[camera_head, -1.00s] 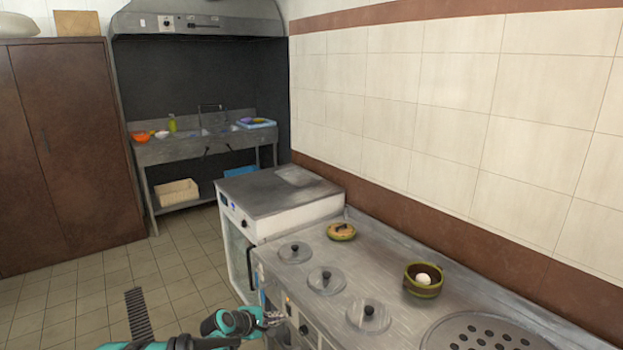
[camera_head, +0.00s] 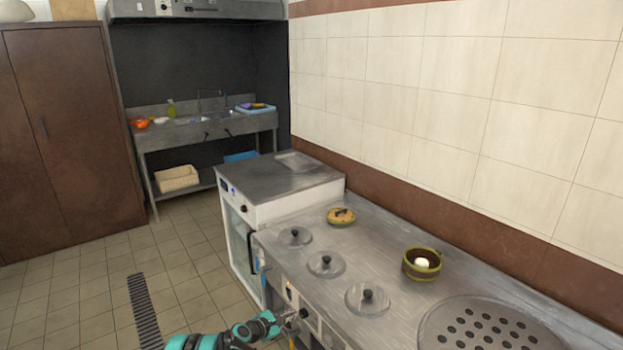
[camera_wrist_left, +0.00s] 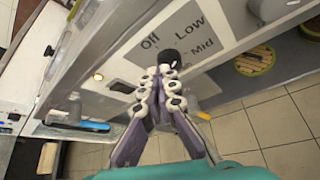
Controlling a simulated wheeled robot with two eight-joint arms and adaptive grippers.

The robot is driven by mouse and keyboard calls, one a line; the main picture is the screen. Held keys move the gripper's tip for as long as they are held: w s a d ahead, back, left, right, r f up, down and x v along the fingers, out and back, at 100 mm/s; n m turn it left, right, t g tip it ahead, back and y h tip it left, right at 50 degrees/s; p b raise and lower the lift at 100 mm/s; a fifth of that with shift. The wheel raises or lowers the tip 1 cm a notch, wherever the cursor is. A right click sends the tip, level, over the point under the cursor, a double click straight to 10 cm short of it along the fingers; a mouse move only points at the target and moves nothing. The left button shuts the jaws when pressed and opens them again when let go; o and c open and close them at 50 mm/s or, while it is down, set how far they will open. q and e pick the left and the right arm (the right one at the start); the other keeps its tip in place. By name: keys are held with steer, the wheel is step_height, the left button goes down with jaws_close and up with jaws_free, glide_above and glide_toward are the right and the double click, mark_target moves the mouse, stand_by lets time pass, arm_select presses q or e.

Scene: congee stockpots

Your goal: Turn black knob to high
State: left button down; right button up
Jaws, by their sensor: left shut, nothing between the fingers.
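No High label is visible. In the head view a dark knob (camera_head: 304,313) shows at the counter's front edge. My left gripper (camera_wrist_left: 164,72) is shut and empty, its fingertips right at the knob and covering part of it; I cannot tell whether they touch. In the head view my left gripper (camera_head: 290,317) reaches in from the lower left to the counter front. My right gripper is out of view.
The steel counter (camera_head: 400,265) has several round lids, a yellow-green pot (camera_head: 422,264) and a perforated round plate (camera_head: 490,335). A white-fronted unit (camera_head: 280,185) stands beyond it. Tiled floor (camera_head: 100,290) is free to the left.

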mark_target(310, 314)
arm_select(q)
steer(key=shift+w+d, duration=0.5)
steer(key=shift+d, duration=0.2)
steer(key=shift+w+d, duration=0.5)
steer(key=shift+d, duration=0.2)
steer(key=shift+f, duration=0.25)
steer(key=shift+s+d+f, duration=0.15)
steer(key=shift+s+d, duration=0.15)
steer(key=shift+s, duration=0.1)
steer(key=shift+s+d+f, duration=0.1)
steer(key=shift+s+f, duration=0.05)
steer(key=shift+s, duration=0.05)
steer(key=shift+s+d+f, duration=0.15)
steer(key=shift+s+f, duration=0.1)
steer(key=shift+f, duration=0.05)
steer(key=shift+s+d, duration=0.1)
steer(key=shift+d, duration=0.05)
stand_by(0.3)
